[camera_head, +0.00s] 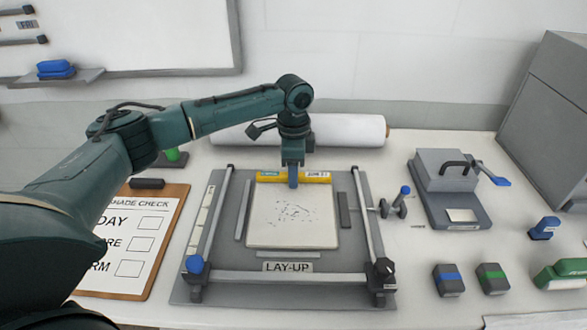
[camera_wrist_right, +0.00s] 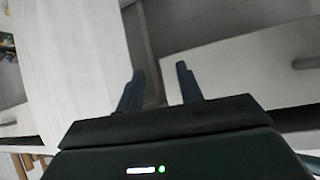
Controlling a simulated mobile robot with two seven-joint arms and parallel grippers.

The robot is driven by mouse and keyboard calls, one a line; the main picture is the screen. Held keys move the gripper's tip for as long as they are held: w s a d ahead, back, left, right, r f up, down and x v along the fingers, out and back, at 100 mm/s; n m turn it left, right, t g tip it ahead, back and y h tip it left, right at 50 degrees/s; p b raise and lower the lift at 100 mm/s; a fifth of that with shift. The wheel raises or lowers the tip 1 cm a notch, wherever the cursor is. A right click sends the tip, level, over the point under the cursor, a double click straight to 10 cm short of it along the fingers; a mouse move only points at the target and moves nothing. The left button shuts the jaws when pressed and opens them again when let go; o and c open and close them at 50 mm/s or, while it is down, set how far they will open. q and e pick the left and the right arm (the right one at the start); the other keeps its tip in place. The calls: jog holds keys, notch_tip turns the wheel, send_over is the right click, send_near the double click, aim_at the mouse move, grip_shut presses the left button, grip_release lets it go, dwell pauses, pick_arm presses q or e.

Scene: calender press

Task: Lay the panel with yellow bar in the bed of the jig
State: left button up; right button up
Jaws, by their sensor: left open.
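The panel (camera_head: 292,222) is a pale square with dark specks and a yellow bar (camera_head: 268,177) along its far edge. It lies flat in the bed of the grey jig (camera_head: 225,289), between side strips and behind the LAY-UP label. My left gripper (camera_head: 293,184) points down at the middle of the yellow bar and is open. It hides part of the bar, and I cannot tell whether it touches it. My right gripper (camera_wrist_right: 160,88) shows in the right wrist view with its two fingers apart and nothing between them.
A white roll (camera_head: 345,130) lies behind the jig. A clipboard (camera_head: 140,235) is at the left. A grey press block with a handle (camera_head: 447,170) stands at the right, with blue and green blocks (camera_head: 492,279) in front. The jig's frame has a blue knob (camera_head: 195,264).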

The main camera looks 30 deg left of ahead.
pick_arm(q)
notch_tip(320, 180, up, 12)
jog(key=b, duration=0.1)
jog(key=shift+r, duration=0.15)
dwell(0.3)
dwell(0.4)
